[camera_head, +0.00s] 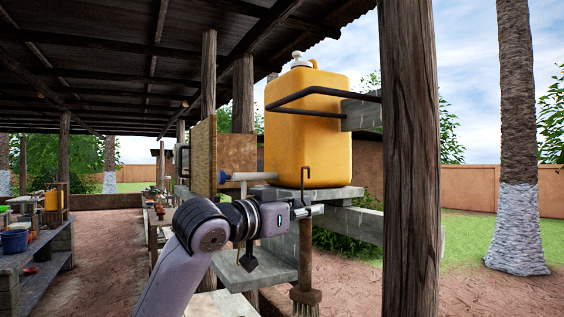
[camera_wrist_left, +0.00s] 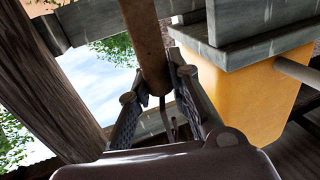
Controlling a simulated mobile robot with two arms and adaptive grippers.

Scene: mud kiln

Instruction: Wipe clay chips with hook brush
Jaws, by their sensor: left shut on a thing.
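The hook brush hangs upright in my left gripper (camera_head: 308,211), which is shut on its upper end just in front of the grey shelf. Its dark metal hook (camera_head: 304,180) rises above the fingers. In the left wrist view the handle (camera_wrist_left: 147,45) runs between the two fingers (camera_wrist_left: 160,105). I cannot make out any clay chips. My right gripper is not in view.
A yellow jerrycan (camera_head: 308,135) with a spigot stands on the grey shelf (camera_head: 345,193), behind a dark metal bar (camera_head: 322,91). A thick wooden post (camera_head: 410,160) stands close on the right.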

